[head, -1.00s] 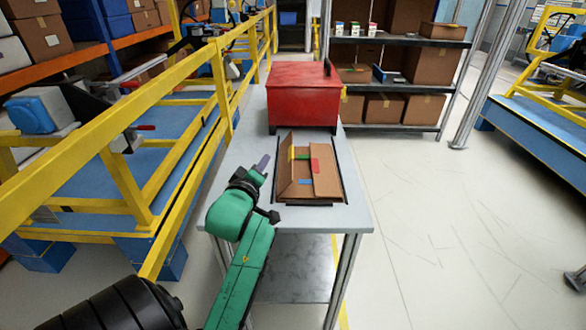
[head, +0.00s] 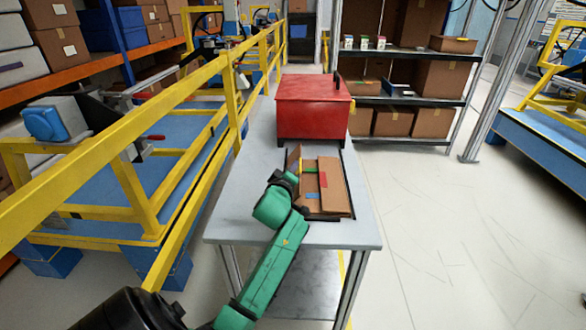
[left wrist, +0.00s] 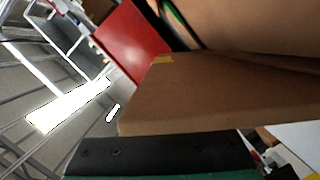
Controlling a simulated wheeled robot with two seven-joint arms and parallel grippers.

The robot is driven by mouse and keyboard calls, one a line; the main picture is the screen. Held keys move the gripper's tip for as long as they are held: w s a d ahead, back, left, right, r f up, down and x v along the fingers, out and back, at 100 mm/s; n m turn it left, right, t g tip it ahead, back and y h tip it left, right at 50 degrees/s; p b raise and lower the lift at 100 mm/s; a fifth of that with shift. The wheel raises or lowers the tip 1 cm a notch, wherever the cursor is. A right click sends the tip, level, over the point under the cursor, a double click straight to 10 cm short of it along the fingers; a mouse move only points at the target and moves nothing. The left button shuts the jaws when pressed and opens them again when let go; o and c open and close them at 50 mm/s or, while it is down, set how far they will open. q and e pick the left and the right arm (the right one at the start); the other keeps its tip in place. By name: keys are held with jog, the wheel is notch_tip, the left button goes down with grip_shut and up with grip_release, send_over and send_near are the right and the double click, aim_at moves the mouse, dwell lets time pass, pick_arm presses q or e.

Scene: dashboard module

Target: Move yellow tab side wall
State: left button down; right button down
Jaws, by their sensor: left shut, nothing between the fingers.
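A brown cardboard box (head: 331,200) with colored tabs lies on the table below the red case. Its left side wall (head: 293,158), which carries the yellow tab, now stands tilted up along the box's left edge, partly hidden by my arm. In the left wrist view the brown wall (left wrist: 215,95) fills the middle, with the yellow tab (left wrist: 162,58) at its upper corner. My left gripper (head: 290,176) is shut and empty at the left side of the box, against or very close to the wall. Its fingertips are hard to make out. My right gripper is not in view.
Red (head: 324,180), green (head: 309,170) and blue (head: 312,195) tabs show on the other flaps. A red case (head: 313,110) stands behind the box. The grey table (head: 235,210) is clear at left. A yellow railing (head: 100,150) runs along the left.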

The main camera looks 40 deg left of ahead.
pick_arm(q)
jog(key=shift+w+d+f+m, duration=0.15)
jog(key=shift+w+d+m, duration=0.15)
jog(key=shift+m, duration=0.3)
dwell(0.3)
jog(key=shift+w+d+f+m+g, duration=0.15)
jog(key=shift+d+m+g, duration=0.15)
jog(key=shift+m, duration=0.1)
jog(key=shift+w+d+f+m+g+y, duration=0.25)
jog(key=shift+w+d+f+m+g, duration=0.1)
jog(key=shift+m, duration=0.4)
jog(key=shift+w+d+f+m+g+y, duration=0.2)
jog(key=shift+d+f+m+g+y, duration=0.1)
jog(key=shift+m, duration=0.45)
